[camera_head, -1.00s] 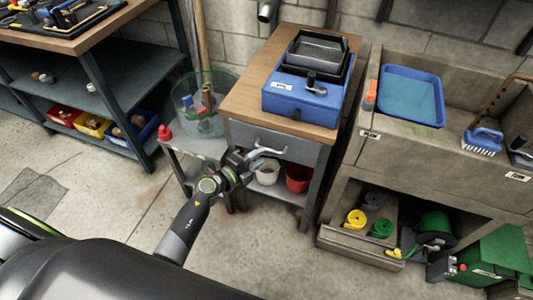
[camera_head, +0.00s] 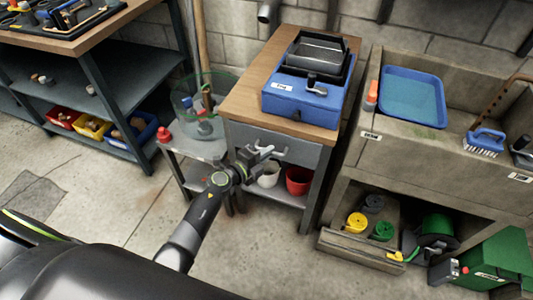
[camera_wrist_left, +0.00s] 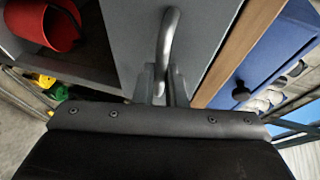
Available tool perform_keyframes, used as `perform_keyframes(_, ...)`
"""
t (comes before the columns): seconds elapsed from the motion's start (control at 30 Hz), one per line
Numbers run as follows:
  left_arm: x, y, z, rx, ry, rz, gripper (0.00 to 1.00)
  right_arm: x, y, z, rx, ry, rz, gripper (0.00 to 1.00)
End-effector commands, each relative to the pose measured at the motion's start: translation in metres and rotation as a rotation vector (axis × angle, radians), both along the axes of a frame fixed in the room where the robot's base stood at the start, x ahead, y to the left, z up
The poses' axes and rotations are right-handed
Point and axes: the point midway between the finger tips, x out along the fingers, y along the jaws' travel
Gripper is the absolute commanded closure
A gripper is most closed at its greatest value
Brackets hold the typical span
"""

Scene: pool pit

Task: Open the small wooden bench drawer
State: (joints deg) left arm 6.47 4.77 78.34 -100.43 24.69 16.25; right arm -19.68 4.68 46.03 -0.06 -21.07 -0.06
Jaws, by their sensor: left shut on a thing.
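The small bench (camera_head: 240,95) has a wooden top and a grey drawer front (camera_head: 300,152) just below it. The drawer front looks flush with the bench frame. A curved pale metal handle (camera_head: 283,150) is on the drawer front, partly hidden by my gripper in the head view. My left gripper (camera_head: 262,155) is at the handle. In the left wrist view, its fingers (camera_wrist_left: 163,88) are shut on the near end of the handle (camera_wrist_left: 168,42), and the grey drawer front (camera_wrist_left: 130,30) lies behind. My right gripper is not in view.
A blue case (camera_head: 300,97) sits on the bench top. A white pot (camera_head: 268,177) and a red pot (camera_head: 298,180) stand on the shelf below. A concrete sink (camera_head: 400,160) is close on the right, a low grey stand (camera_head: 190,145) on the left. The floor in front is clear.

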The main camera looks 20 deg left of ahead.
Motion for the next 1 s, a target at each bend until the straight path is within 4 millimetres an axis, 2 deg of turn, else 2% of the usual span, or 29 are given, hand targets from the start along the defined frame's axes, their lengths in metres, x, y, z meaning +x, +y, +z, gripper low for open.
perform_keyframes(0.27, -0.001, 0.000, 0.000, 0.000, 0.001, 0.000, 1.00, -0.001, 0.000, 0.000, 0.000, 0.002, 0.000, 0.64)
perform_keyframes(0.47, -0.013, 0.001, 0.001, -0.002, 0.003, 0.001, 1.00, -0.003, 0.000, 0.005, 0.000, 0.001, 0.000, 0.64)
perform_keyframes(0.67, -0.040, 0.002, 0.001, 0.000, 0.006, 0.002, 1.00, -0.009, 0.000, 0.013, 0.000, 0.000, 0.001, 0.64)
perform_keyframes(1.0, -0.104, 0.004, 0.001, -0.001, 0.005, 0.002, 1.00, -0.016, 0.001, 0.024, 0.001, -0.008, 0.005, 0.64)
